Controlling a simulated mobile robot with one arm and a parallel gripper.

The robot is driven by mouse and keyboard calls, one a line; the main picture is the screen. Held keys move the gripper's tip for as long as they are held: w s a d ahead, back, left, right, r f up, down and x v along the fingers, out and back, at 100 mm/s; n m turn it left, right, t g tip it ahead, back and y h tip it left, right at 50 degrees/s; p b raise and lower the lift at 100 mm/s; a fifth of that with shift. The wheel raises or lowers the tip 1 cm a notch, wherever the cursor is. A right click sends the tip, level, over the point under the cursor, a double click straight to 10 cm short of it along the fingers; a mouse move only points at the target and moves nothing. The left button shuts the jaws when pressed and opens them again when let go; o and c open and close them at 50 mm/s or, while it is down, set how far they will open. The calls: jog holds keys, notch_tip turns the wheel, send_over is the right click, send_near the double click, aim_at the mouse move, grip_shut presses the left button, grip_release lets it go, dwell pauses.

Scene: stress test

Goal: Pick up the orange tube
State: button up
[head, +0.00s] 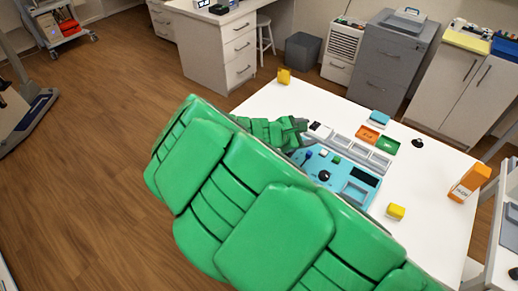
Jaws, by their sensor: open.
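My gripper (303,126) is at the end of my green arm, by the far left corner of a blue panel. It is open, small in the picture and well to the left of the tube. Its fingers are hard to make out.
The blue panel (324,181) with knobs and trays lies mid-table. Yellow blocks (396,212) (284,76), an orange tray (367,134), a green tray (388,146) and a black knob (417,143) are around it. My green arm hides the table's near left. The table between panel and tube is mostly clear.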

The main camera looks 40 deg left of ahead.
jog(key=s+a+f+n+t+y, duration=0.1)
jog(key=s+a+f+n+y, duration=0.4)
jog(key=s+a+f+n, duration=0.65)
jog(key=shift+m, duration=0.75)
jog(key=shift+w+a+f, duration=0.15)
jog(key=shift+w+a, duration=0.3)
jog(key=shift+w, duration=1)
jog(key=shift+w+a+f, duration=0.1)
jog(key=shift+w+a, duration=0.4)
jog(key=shift+w, duration=0.9)
jog(key=shift+w+a+f, duration=0.15)
jog(key=shift+w+a, duration=0.3)
jog(key=shift+w, duration=1)
jog(key=shift+c, duration=0.2)
jog(key=c, duration=1)
